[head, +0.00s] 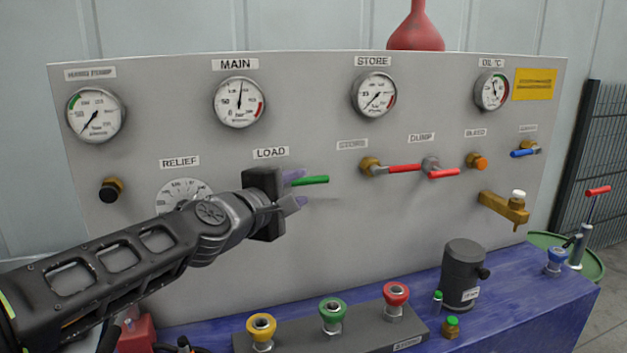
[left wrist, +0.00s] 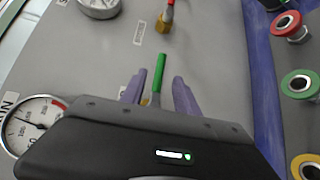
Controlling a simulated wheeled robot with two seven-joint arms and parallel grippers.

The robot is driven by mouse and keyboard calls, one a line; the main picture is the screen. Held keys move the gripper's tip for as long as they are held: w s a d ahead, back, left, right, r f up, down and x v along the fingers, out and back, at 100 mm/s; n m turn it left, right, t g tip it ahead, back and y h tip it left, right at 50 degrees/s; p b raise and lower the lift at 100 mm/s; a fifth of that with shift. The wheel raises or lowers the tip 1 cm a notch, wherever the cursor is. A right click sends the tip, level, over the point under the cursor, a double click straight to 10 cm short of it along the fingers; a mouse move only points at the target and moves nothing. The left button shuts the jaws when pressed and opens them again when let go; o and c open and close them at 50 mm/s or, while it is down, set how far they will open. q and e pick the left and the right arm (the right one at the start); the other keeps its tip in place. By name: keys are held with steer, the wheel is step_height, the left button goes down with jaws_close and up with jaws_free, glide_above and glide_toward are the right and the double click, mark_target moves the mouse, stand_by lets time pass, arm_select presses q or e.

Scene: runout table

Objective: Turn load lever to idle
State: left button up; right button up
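The load lever (head: 312,181) has a green handle that points right, about level, below the LOAD label (head: 271,153) on the grey panel. My left gripper (head: 297,188) is at the lever, its purple fingers above and below the handle in the head view. In the left wrist view the green handle (left wrist: 159,72) sticks out between the two purple fingers (left wrist: 160,90), with a gap on each side. The fingers are open. The lever's pivot is hidden behind my gripper. My right gripper is not in view.
The panel carries gauges, including MAIN (head: 239,102) and STORE (head: 375,95). The RELIEF dial (head: 183,193) sits just left, partly behind my arm. Red-handled valves (head: 405,168) are to the right. Below, the blue bench (head: 540,300) holds coloured couplings and a dark cylinder (head: 463,272).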

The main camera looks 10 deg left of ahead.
mark_target(312, 181)
arm_select(q)
steer(key=b+x, duration=0.1)
steer(key=x, duration=0.6)
steer(key=shift+w+d, duration=0.15)
steer(key=shift+w, duration=0.15)
jaws_close()
stand_by(1.2)
